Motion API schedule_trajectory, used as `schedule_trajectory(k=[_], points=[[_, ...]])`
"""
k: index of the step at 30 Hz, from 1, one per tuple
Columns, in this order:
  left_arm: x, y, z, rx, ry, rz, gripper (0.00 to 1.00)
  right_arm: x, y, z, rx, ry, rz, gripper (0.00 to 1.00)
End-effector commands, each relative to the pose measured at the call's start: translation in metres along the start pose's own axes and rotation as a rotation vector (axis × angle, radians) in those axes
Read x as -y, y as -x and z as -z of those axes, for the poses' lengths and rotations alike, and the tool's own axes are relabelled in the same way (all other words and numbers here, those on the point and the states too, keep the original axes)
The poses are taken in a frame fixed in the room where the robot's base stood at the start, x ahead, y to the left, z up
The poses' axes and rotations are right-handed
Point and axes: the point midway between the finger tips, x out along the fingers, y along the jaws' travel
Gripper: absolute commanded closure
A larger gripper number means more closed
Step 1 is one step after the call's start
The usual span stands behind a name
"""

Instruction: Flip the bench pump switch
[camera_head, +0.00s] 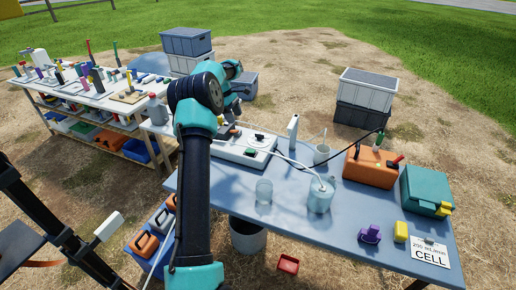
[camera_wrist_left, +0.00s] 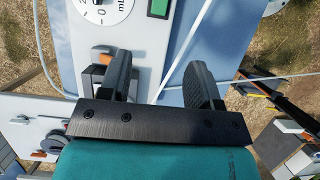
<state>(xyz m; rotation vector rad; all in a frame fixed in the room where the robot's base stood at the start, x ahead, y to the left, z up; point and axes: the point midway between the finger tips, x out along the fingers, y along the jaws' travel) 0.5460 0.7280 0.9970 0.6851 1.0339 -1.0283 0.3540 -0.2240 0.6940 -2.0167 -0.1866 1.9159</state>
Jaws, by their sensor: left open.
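The bench pump (camera_head: 228,146) is a white box with a round dial (camera_head: 259,138) and a green panel (camera_head: 249,153), on the blue-grey table. In the left wrist view, the pump (camera_wrist_left: 130,35) shows its dial (camera_wrist_left: 103,8) and a dark-framed green panel (camera_wrist_left: 158,8) at the top. A small orange part (camera_wrist_left: 103,52), maybe the switch, is beside the left fingertip, partly hidden by it. My left gripper (camera_wrist_left: 158,77) is open, its fingers apart over the pump's edge with nothing gripped. In the head view my left arm hides part of the pump. My right gripper is out of view.
A clear tube runs from the pump to a jar (camera_head: 320,195). A glass beaker (camera_head: 264,191), a white cup (camera_head: 321,154), an orange case (camera_head: 370,167) and a teal box (camera_head: 426,191) share the table. A bucket (camera_head: 247,236) stands below. The table's front middle is clear.

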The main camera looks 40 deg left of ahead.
Motion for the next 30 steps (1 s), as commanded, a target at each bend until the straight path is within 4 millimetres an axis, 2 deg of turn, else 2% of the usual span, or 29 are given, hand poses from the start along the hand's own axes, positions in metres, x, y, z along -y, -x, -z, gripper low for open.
schedule_trajectory(k=[11,17,30], points=[[0.000,-0.011,-0.001,0.000,-0.003,0.002,0.43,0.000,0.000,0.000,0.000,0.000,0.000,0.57],[0.000,-0.037,-0.001,0.000,-0.003,0.003,0.43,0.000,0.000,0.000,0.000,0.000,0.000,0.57],[0.000,-0.111,-0.001,0.000,-0.003,0.002,0.43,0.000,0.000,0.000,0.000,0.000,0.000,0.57]])
